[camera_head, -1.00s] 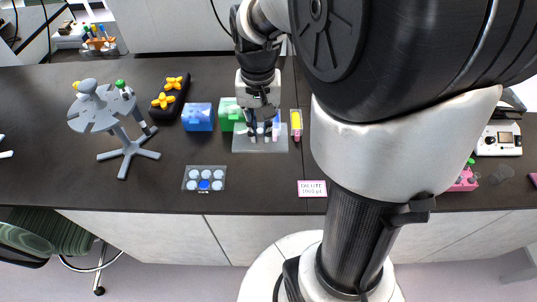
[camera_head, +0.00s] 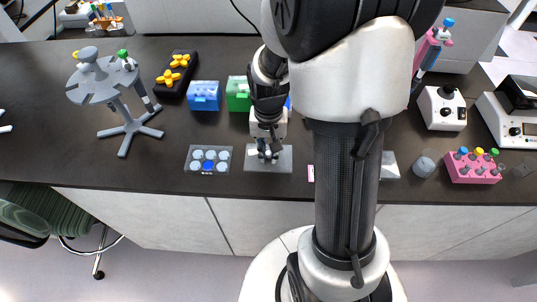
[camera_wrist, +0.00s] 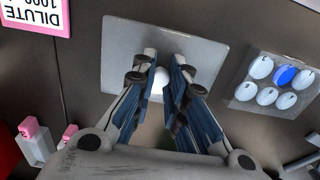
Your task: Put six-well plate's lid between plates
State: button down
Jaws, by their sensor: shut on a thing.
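The six-well plate (camera_head: 208,159) lies on the bench near its front edge, with pale round wells and one blue one. It also shows at the right of the wrist view (camera_wrist: 235,104). The lid (camera_head: 283,163) is a flat grey translucent rectangle just right of the six-well plate, apart from it. My gripper (camera_head: 266,152) is over the lid, pointing down. In the wrist view, my gripper (camera_wrist: 163,82) is shut on the lid's small white knob (camera_wrist: 162,76), and the lid (camera_wrist: 205,35) spreads out beyond the fingertips. I cannot tell its height above the bench.
A label card reading DILUTE (camera_wrist: 38,14) lies beside the lid; my arm mostly hides it in the head view. A blue box (camera_head: 204,97) and green box (camera_head: 238,94) stand behind. A grey stand (camera_head: 130,123) is left, a pink tube rack (camera_head: 472,168) right.

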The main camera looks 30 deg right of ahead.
jog(key=shift+f, duration=0.7)
jog(key=shift+f, duration=0.1)
jog(key=c, duration=1.6)
grip_release()
